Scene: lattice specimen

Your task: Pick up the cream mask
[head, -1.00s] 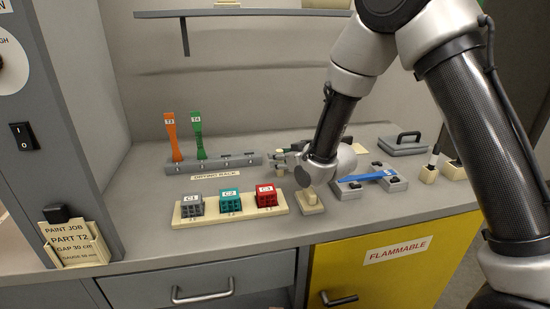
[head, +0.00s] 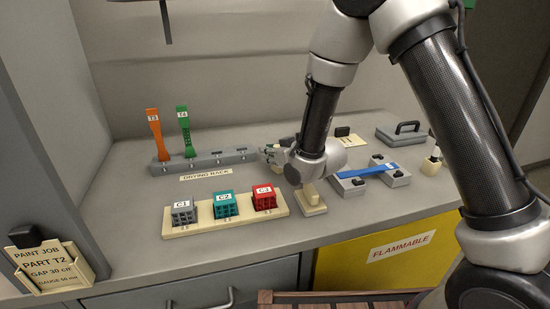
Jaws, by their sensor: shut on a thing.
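My gripper (head: 273,154) is low over the grey counter, by the right end of the drying rack, with its fingers pointing left. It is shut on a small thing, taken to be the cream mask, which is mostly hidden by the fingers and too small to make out. My wrist and forearm cover the counter just right of it.
The drying rack (head: 215,159) holds an orange T3 piece (head: 154,135) and a green T4 piece (head: 185,132). In front, a cream tray (head: 178,232) bears grey, teal and red lattice cubes. A blue bar (head: 380,168) lies on grey blocks at right.

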